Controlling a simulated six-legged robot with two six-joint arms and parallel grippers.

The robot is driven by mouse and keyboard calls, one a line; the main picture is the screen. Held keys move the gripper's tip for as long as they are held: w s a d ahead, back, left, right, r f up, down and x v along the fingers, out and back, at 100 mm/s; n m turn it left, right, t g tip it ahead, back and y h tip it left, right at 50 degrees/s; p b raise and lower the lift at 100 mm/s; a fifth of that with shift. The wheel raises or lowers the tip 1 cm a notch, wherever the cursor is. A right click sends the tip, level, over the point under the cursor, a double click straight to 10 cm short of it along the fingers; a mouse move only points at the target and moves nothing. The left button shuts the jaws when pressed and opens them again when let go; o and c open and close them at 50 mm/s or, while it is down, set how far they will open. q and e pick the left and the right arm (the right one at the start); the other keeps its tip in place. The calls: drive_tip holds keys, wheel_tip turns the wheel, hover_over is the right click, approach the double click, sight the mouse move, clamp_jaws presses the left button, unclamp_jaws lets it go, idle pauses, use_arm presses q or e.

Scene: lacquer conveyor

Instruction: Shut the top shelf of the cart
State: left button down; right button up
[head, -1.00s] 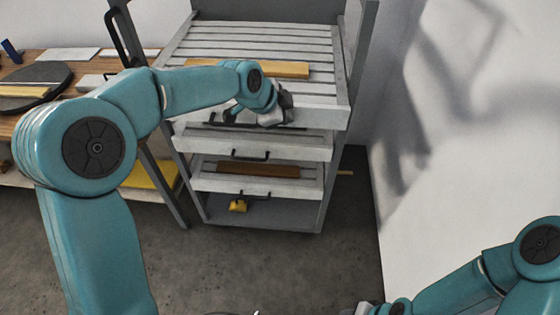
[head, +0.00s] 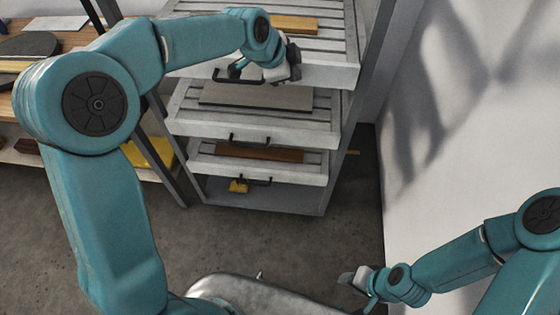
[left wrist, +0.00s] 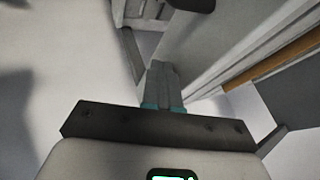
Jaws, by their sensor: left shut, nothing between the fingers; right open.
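The cart (head: 369,88) stands ahead of me. Its top shelf (head: 338,71) is a pale slatted drawer with a wooden plank (head: 294,25) on it and a dark bar handle (head: 238,80) on its front. The shelf sticks out toward me. My left gripper (head: 292,72) is shut and empty at the front of this shelf, right of the handle; whether it touches cannot be told. Its closed fingers also show in the left wrist view (left wrist: 163,85), beside pale shelf parts. My right gripper (head: 358,281) is open and low at the right, away from the cart.
The middle shelf (head: 190,122) holds a grey board (head: 256,96); the lower shelf (head: 220,172) holds a brown block (head: 259,152). A yellow object (head: 238,186) lies at the bottom. A wooden workbench (head: 92,100) stands left, a white wall (head: 450,110) right. Floor before the cart is clear.

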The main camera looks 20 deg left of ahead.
drive_tip(key=shift+w+a, duration=0.15)
drive_tip(key=shift+w, duration=0.2)
idle(0.4)
